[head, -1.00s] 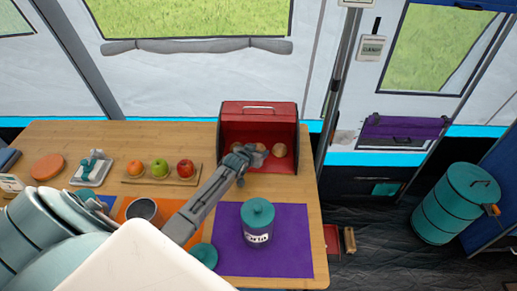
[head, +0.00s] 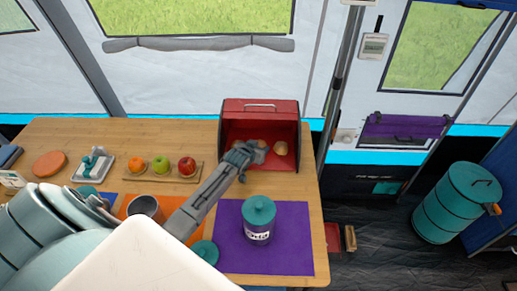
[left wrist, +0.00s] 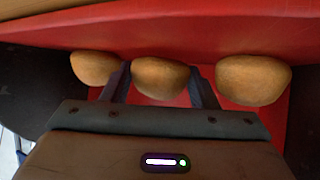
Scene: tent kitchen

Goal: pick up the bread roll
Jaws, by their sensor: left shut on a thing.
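Several bread rolls sit in a row inside an open red bread box (head: 230,112). In the left wrist view the middle bread roll (left wrist: 160,77) is between my left gripper's two fingers (left wrist: 160,70), and the gripper is shut on it. Another roll (left wrist: 93,68) lies just outside the left finger and a third roll (left wrist: 253,80) outside the right finger. In the head view my left gripper (head: 247,152) reaches into the box and partly hides the rolls; the right-hand roll (head: 280,148) shows clear of it. My right gripper is not in view.
A lidded teal jar (head: 259,218) stands on a purple mat (head: 294,250) in front of the box. A fruit board (head: 150,174) and a metal cup (head: 146,207) are to the left. The table ends just right of the box.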

